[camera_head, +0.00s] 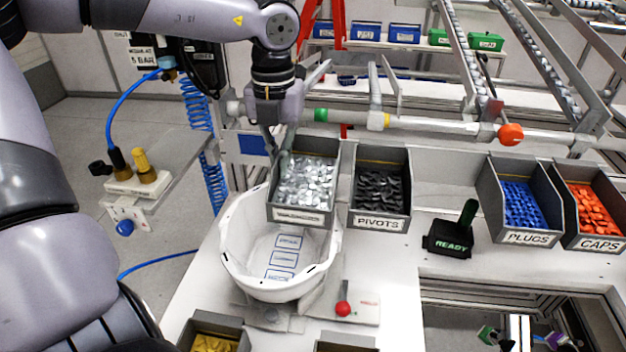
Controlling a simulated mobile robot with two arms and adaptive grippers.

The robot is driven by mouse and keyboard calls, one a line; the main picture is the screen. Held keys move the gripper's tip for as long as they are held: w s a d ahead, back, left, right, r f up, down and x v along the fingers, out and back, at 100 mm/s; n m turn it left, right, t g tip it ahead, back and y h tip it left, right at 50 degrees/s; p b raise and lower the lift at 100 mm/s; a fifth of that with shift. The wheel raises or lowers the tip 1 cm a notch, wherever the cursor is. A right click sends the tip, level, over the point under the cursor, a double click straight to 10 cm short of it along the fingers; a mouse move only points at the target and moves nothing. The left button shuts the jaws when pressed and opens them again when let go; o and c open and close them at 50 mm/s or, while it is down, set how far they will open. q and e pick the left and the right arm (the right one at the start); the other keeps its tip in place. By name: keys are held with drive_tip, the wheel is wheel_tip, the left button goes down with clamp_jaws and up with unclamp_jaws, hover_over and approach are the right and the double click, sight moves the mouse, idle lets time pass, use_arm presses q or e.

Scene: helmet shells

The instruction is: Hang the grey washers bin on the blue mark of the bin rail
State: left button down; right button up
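The grey washers bin (304,214), full of silvery washers, is at the centre, its front partly over the white helmet shell (236,262). Its front label is too blurred to read. My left gripper (277,150) reaches down from above at the bin's back left corner. Its fingers appear closed on the bin's left wall, with the tips partly hidden. The bin rail (350,118) runs behind the bins, with a green band (320,115) and a yellow band (386,120). A blue square (252,146) shows on a panel left of the gripper. My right gripper is not in view.
The pivots bin (379,222) is close on the washers bin's right. Farther right are a READY block (450,240), the plugs bin (528,238) and the caps bin (600,243). A red-knobbed lever (343,308) stands near the shell. An orange knob (511,134) is on the rail.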

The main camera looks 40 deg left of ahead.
sight(270, 180)
use_arm(q)
drive_tip(key=shift+s+d+f+b, duration=0.1)
drive_tip(key=shift+s+d+b, duration=0.4)
drive_tip(key=shift+s, duration=0.4)
drive_tip(key=shift+s+d+b, duration=0.45)
drive_tip(key=shift+s+d, duration=0.05)
drive_tip(key=shift+s, duration=0.4)
drive_tip(key=shift+s+d+b, duration=0.2)
drive_tip(key=shift+s+d, duration=0.1)
drive_tip(key=shift+s, duration=0.25)
drive_tip(key=shift+s+d+b, duration=0.2)
drive_tip(key=shift+s+d, duration=0.1)
drive_tip(key=shift+s, duration=0.25)
drive_tip(key=shift+w, duration=0.15)
